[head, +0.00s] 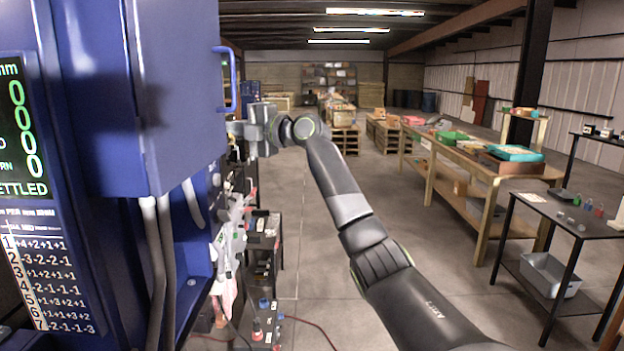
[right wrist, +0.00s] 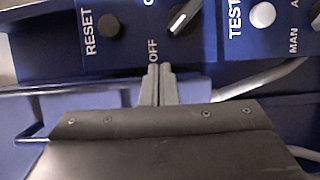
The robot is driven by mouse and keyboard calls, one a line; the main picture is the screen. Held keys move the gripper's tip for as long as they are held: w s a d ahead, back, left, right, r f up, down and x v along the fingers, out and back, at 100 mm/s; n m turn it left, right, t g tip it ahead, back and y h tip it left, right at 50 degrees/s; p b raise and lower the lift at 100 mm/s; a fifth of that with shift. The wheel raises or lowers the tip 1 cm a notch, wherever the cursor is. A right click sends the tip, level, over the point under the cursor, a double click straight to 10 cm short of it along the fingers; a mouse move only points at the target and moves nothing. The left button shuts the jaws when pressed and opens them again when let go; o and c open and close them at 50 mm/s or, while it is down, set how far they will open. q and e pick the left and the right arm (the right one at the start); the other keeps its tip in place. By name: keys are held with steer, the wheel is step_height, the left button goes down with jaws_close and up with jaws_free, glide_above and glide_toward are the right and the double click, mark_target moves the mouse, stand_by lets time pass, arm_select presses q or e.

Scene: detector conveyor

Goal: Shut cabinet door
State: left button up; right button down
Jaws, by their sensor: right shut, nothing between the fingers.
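The blue cabinet (head: 85,210) fills the left of the head view. Its door (head: 180,90) stands open, swung out towards the aisle, with a blue bar handle (head: 234,80) at its right edge. My right gripper (head: 236,129) is just below the handle, by the door's edge; its fingertips are partly hidden there. In the right wrist view its fingers (right wrist: 155,75) are shut and empty, pointing at a blue control panel (right wrist: 200,30) with RESET, OFF and TEST labels. A blue bar (right wrist: 60,91) lies left of the fingers. My left gripper is not in view.
Grey cables (head: 155,255) hang below the door. Cluttered equipment (head: 262,235) stands along the cabinet side. The aisle floor (head: 300,260) is clear. A wooden workbench (head: 470,175) and a black table (head: 560,215) stand at the right.

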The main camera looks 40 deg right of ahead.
steer(key=shift+w+a+r, duration=0.15)
steer(key=shift+w+a, duration=0.6)
steer(key=shift+a, duration=0.25)
